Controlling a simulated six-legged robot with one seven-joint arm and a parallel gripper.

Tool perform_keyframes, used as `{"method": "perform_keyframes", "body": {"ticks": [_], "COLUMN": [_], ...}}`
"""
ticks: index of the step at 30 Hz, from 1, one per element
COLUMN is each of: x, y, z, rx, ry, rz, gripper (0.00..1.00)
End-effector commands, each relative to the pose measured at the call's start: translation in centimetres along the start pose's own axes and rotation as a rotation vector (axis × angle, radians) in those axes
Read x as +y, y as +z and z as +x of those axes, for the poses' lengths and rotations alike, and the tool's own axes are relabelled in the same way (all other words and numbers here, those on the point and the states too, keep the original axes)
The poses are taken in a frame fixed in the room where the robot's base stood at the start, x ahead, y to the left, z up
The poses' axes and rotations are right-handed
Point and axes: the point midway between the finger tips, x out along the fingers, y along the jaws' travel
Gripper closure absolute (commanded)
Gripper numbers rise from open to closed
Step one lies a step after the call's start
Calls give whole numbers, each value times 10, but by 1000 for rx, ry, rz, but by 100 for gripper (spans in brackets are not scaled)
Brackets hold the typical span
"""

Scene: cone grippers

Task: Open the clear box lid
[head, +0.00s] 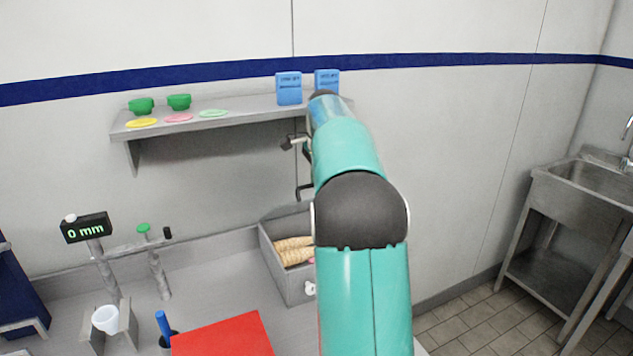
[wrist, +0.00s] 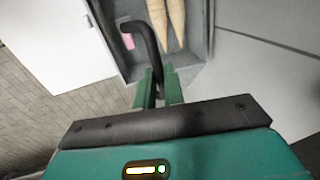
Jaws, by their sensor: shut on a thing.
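The grey box (head: 270,265) stands on the counter, partly hidden behind my arm, with tan cones (head: 293,250) inside. In the wrist view the cones (wrist: 176,22) and a pink item (wrist: 127,41) show inside the box (wrist: 195,72). My gripper (wrist: 159,88) is shut on a black bent handle (wrist: 153,45), which rises from between its green fingers. The handle (head: 299,182) also shows in the head view, left of my arm and above the box. The clear lid is hard to make out, so I cannot tell its angle.
A wall shelf (head: 215,122) holds green bowls, coloured discs and two blue packs (head: 289,88) near my arm. A red board (head: 225,338), a cup (head: 106,319) and a display stand (head: 86,228) are at left. A sink (head: 590,180) stands far right.

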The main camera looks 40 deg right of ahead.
Motion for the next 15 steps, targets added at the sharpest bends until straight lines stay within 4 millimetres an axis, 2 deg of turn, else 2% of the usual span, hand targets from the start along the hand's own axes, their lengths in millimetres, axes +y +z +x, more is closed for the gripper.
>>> {"method": "perform_keyframes", "body": {"ticks": [1,7,8,10,11,15], "x": [-1,-1,-1,-2,-2,-2], "y": [4,4,4,4,4,2], "z": [6,6,6,5,5,3], "rx": [-9,-10,-10,-9,-8,-5], "ry": [5,5,5,5,5,3], "rz": [-3,-3,-3,-3,-3,-1], "gripper": [100,100,84,70,67,67]}}
